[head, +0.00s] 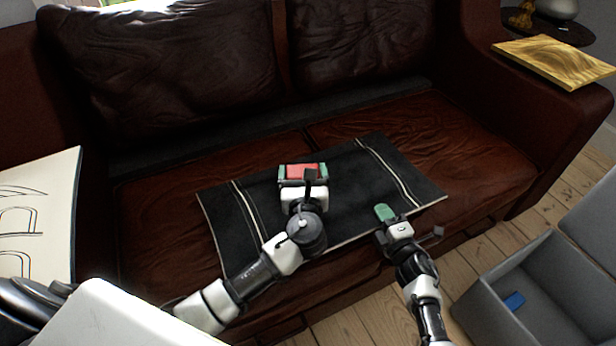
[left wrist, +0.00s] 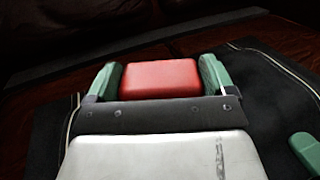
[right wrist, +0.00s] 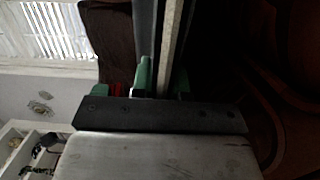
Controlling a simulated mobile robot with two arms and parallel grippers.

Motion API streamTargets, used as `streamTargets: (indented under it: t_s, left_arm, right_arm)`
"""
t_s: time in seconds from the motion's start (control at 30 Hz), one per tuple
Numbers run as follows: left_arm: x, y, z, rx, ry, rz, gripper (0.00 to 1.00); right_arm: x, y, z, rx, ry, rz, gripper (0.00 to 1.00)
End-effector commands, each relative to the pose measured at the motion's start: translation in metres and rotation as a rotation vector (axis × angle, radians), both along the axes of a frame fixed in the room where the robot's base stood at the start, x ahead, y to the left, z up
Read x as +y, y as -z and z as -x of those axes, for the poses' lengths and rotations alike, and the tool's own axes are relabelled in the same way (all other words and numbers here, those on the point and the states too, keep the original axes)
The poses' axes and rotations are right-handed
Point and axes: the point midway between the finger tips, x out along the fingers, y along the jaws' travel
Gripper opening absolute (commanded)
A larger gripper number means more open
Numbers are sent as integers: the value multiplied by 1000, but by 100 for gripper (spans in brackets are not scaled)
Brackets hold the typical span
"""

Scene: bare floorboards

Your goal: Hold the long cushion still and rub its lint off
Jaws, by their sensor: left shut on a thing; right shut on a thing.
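The long cushion (head: 265,225) is a flat dark panel with pale stripes near each end, lying on the sofa seat. My left gripper (head: 302,173) is over its middle, shut on a red block (head: 300,170). In the left wrist view the red block (left wrist: 160,78) sits between the green fingers; whether its underside touches the cushion is hidden. My right gripper (head: 386,213) is at the cushion's front edge, right of middle. In the right wrist view the cushion's edge (right wrist: 172,40) runs between its fingers. I cannot make out any lint.
The brown leather sofa (head: 480,165) has a raised back behind the cushion and an armrest at right carrying a wooden board (head: 556,60). A drawn sheet (head: 45,215) is at left.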

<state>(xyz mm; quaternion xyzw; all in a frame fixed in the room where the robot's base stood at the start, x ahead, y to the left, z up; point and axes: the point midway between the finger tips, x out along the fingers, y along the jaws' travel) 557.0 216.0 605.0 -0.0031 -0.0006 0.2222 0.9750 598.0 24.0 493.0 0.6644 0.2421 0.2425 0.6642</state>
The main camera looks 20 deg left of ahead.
Motion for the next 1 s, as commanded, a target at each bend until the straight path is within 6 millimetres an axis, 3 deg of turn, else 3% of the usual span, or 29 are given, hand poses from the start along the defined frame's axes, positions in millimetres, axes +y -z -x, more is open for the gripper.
streamTargets:
  t_s: [0.6, 1.0]
  left_arm:
    - [0, -56, 0, -3, 0, 1, 59]
    - [0, -61, 0, -1, 0, 0, 59]
  right_arm:
    - [0, 1, 0, 2, 1, 2, 0]
    - [0, 1, 0, 2, 1, 2, 0]
